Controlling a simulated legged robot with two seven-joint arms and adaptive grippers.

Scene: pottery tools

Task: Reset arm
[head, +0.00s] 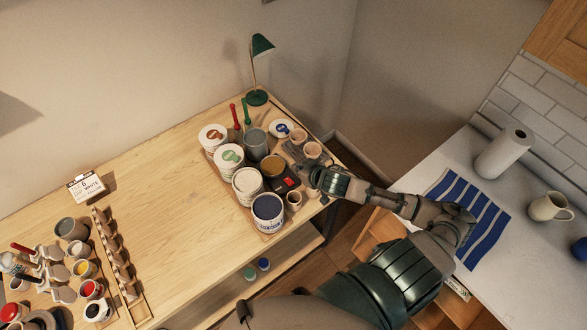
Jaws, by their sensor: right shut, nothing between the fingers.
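My right arm reaches in from the bottom right over the gap between the table and the counter. My right gripper (294,152) is at the right end of the wooden table (160,150), over a group of pottery pots and cups. It is shut and holds nothing. My left gripper is not in view.
Several glaze tubs, such as the dark blue one (267,207), crowd the gripper's left. A green lamp (257,97) stands behind. Cups and brushes fill the table's left end; its middle is clear.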

